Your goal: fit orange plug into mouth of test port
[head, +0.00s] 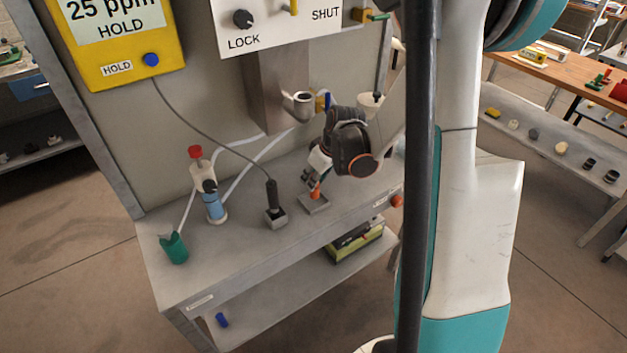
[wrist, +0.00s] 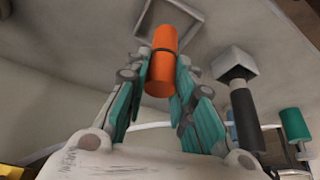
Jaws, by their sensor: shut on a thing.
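The orange plug (head: 316,190) is held upright or nearly so in my gripper (head: 319,176), low over the bench. In the wrist view the orange plug (wrist: 161,75), with a dark ring around it, sits between the teal-padded fingers of my gripper (wrist: 160,85). A square grey holder (head: 322,207) is just under the plug; it also shows in the wrist view (wrist: 197,17). I cannot tell whether the plug's lower end is still inside it. A metal pipe elbow with an open round mouth (head: 299,103), seemingly the test port, sticks out from a grey column above and behind.
A black probe (head: 272,194) on a cable stands in a second square holder to the left. A funnel (head: 370,102) is right of the elbow. The bench's front strip is clear.

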